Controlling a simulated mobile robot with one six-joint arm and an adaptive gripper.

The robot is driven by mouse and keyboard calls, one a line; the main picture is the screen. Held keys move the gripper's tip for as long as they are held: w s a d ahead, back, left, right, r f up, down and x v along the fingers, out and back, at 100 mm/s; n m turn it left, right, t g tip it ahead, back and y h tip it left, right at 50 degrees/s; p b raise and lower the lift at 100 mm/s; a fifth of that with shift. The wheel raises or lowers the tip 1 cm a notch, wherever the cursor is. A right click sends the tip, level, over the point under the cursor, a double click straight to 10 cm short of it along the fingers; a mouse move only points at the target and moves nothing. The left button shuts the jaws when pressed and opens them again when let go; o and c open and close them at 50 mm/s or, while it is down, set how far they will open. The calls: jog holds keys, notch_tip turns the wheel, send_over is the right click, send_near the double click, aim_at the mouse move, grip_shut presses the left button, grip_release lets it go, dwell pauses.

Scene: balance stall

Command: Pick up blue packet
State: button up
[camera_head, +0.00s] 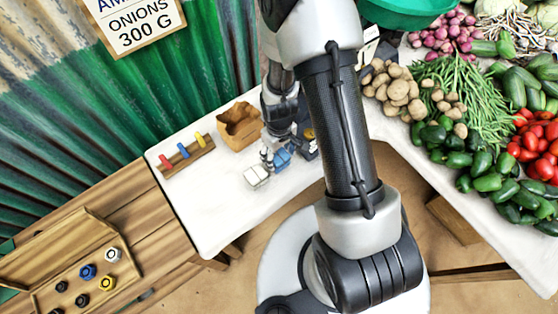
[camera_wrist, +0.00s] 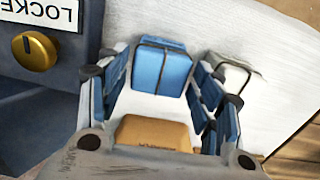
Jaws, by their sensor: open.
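The blue packet (camera_wrist: 162,68), tied with a dark band, lies on the white tabletop. In the wrist view it shows ahead between the two blue-padded fingers of my gripper (camera_wrist: 163,77). In the head view my gripper (camera_head: 277,146) hangs over the table and partly hides the blue packet (camera_head: 282,158). A white packet (camera_wrist: 238,70) with a dark band lies right of the blue one; it also shows in the head view (camera_head: 256,176).
A dark box (camera_wrist: 45,60) with a brass knob stands left in the wrist view. In the head view, a brown bag (camera_head: 240,124) and a wooden block (camera_head: 186,157) with coloured pieces are left of the gripper. Vegetables (camera_head: 460,95) fill the right table. The white table's front is clear.

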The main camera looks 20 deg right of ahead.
notch_tip(320, 180, down, 3)
jog(key=shift+r+b, duration=0.1)
jog(key=shift+b, duration=0.25)
jog(key=shift+c, duration=0.2)
jog(key=shift+r, duration=0.1)
jog(key=c, duration=0.9)
